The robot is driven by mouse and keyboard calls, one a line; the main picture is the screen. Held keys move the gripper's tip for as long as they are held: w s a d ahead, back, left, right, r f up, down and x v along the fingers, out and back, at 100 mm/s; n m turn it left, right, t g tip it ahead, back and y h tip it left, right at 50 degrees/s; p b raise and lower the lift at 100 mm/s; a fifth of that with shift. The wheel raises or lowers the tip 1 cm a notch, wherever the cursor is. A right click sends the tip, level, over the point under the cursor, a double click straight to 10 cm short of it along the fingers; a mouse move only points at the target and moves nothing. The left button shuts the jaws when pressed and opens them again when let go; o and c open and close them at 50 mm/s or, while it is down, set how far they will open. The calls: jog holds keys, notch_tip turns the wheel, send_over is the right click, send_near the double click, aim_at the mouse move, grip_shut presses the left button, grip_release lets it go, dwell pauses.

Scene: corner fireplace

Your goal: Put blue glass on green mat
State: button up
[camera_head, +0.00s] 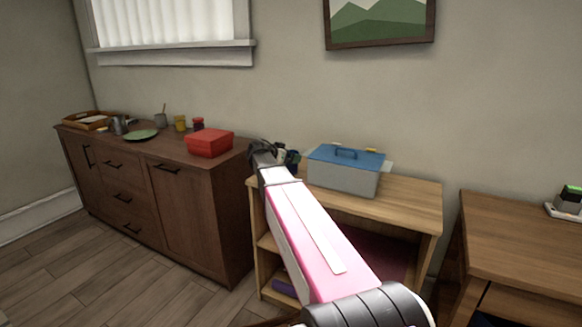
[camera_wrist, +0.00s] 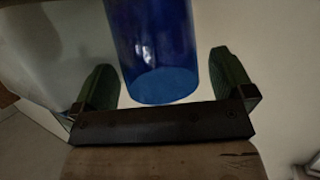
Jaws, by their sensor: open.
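The blue glass (camera_wrist: 155,45) fills the middle of the wrist view, its round blue end toward my palm. My gripper (camera_wrist: 163,72) is open, with one green-padded finger on each side of the glass. Gaps show between the glass and both fingers. In the head view my gripper (camera_head: 277,155) is at the left end of the light wooden shelf unit, and I cannot make out the glass clearly there. A round green mat (camera_head: 141,134) lies flat on the dark sideboard at the left, well away from my gripper.
A grey toolbox with a blue lid (camera_head: 343,174) stands on the light wooden shelf unit (camera_head: 410,198), right of my gripper. The dark sideboard (camera_head: 165,148) carries a red box (camera_head: 210,143), a tray (camera_head: 92,120), a yellow cup (camera_head: 180,124) and small items around the mat.

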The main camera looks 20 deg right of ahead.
jog(key=shift+w+d+f, duration=0.2)
jog(key=shift+w+d, duration=0.05)
jog(key=shift+d, duration=0.3)
jog(key=shift+c, duration=0.4)
jog(key=c, duration=1.1)
jog(key=shift+r, duration=0.2)
